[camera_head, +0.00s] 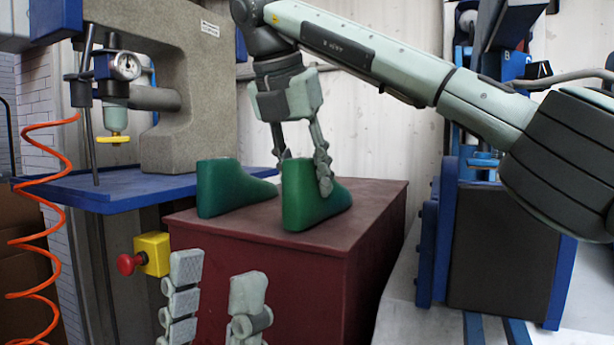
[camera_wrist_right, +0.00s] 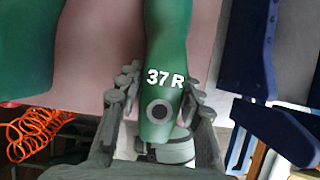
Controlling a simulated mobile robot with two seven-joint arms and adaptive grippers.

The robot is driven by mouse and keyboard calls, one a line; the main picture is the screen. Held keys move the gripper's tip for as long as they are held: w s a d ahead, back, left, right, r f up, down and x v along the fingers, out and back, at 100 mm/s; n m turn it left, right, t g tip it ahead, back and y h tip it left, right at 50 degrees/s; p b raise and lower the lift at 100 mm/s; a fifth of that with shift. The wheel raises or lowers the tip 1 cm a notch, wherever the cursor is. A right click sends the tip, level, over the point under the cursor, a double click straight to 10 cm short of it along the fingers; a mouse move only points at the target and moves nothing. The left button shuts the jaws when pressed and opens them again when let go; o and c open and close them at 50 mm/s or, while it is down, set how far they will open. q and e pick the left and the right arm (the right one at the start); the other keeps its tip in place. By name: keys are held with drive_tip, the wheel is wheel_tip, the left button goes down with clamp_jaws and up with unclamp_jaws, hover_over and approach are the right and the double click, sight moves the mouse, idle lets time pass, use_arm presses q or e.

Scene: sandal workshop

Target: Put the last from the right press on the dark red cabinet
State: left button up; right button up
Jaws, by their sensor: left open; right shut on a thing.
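A green last (camera_head: 312,208) is at the front right of the dark red cabinet's top (camera_head: 375,205). My right gripper (camera_head: 302,175) reaches down from above and is shut on it. The last looks upright, with its base at or very near the cabinet top; I cannot tell if it touches. In the right wrist view this last (camera_wrist_right: 165,45) is marked "37 R" and sits between the two fingers. A second green last (camera_head: 225,190) stands on the cabinet to its left, apart from it. My left gripper (camera_head: 217,272) is open and empty in front of the cabinet.
A grey press (camera_head: 190,80) with a blue table (camera_head: 100,190) and gauge stands at the left. A blue and dark press (camera_head: 505,240) stands at the right. A red button on a yellow box (camera_head: 153,254) and a coiled orange hose (camera_head: 45,240) are at front left.

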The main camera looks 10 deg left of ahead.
drive_tip(key=shift+f, duration=0.1)
drive_tip(key=o, duration=1.2)
drive_tip(key=shift+o, duration=0.2)
drive_tip(key=v, duration=1.2)
